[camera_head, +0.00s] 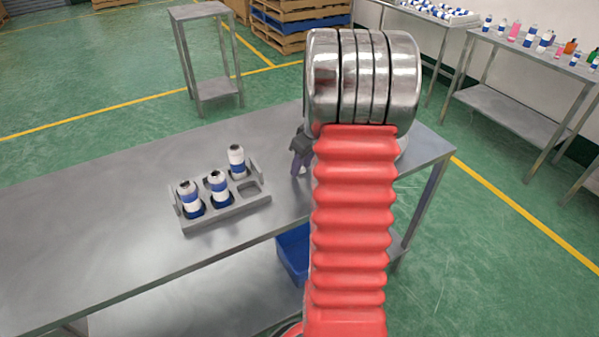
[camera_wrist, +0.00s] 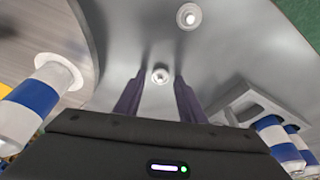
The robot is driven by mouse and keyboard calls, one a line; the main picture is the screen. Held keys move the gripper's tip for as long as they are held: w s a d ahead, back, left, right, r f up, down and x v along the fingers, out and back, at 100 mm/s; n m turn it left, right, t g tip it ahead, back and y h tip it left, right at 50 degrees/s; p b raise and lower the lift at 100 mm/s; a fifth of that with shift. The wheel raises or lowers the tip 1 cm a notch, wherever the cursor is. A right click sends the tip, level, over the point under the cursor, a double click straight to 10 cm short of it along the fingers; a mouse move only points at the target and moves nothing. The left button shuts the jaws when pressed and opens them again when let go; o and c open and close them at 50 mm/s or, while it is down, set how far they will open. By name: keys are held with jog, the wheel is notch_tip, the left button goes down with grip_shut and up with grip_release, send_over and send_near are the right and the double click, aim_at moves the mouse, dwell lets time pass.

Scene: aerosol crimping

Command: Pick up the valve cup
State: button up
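The valve cup (camera_wrist: 160,76) is a small pale round piece with a raised centre, lying on the metal table. In the wrist view it appears between the tips of my gripper (camera_wrist: 158,92), whose dark purple fingers stand apart on either side with nothing held. I cannot tell how high the fingers are above the table. A second similar pale round piece (camera_wrist: 188,16) lies farther off. In the head view my gripper (camera_head: 301,160) shows partly behind my red arm, right of the can tray. The valve cup is hidden there.
The grey tray (camera_head: 228,212) holds several blue-and-white cans (camera_head: 218,184) and has an empty slot; its edge (camera_wrist: 232,104) is close on the right in the wrist view. Another blue-and-white can (camera_wrist: 38,100) stands at left. The table's left part (camera_head: 90,230) is clear.

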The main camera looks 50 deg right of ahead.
aim_at(302, 168)
grip_shut()
dwell(0.3)
notch_tip(302, 168, up, 10)
dwell(0.6)
dwell(0.4)
